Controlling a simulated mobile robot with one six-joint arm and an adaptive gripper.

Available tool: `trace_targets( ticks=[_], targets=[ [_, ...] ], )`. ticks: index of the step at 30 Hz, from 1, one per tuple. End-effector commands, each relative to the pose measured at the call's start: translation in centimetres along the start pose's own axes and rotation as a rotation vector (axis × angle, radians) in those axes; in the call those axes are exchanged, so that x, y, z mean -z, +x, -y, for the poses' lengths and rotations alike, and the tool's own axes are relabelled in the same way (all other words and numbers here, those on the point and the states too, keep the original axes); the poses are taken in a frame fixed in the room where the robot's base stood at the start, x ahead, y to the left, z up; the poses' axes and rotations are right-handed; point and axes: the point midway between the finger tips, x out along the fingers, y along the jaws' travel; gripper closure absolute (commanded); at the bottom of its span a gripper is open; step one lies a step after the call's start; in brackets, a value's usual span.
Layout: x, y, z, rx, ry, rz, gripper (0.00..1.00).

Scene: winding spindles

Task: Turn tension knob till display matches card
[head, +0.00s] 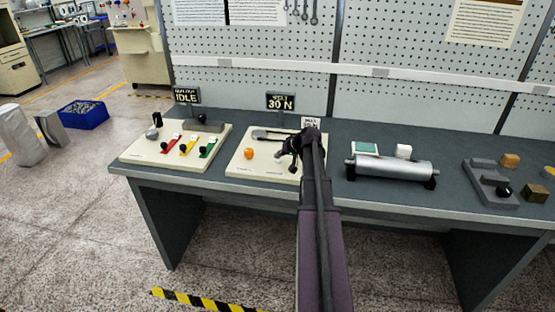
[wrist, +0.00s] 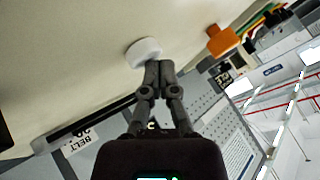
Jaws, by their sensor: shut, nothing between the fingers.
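The black display (head: 280,101) behind the middle cream panel (head: 240,168) reads 30 N. A white card (head: 310,123) stands at that panel's back right, partly behind my arm; it also shows in the wrist view (wrist: 78,142) with the word BELT, its number too small to read surely. A round white knob (wrist: 144,50) sits on the cream surface in the wrist view. My gripper (wrist: 158,66) is shut and empty, its fingertips at the knob's edge; I cannot tell whether they touch. In the head view my gripper (head: 284,154) is over the panel's right part.
An orange knob (head: 249,153) is on the same panel, left of my gripper. The left panel (head: 140,152) has several coloured levers and a display (head: 186,96) reading IDLE. A metal roller (head: 392,168) lies right of my arm. A pegboard wall (head: 255,55) closes the back.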

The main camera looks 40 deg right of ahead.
Motion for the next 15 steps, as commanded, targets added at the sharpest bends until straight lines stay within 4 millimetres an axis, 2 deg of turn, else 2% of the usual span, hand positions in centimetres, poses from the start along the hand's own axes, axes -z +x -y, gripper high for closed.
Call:
trace_targets(
  ticks=[15],
  targets=[
    [0.8, -1.0, 0.8, 0.0, 0.0, 0.0, 1.0]
  ],
)
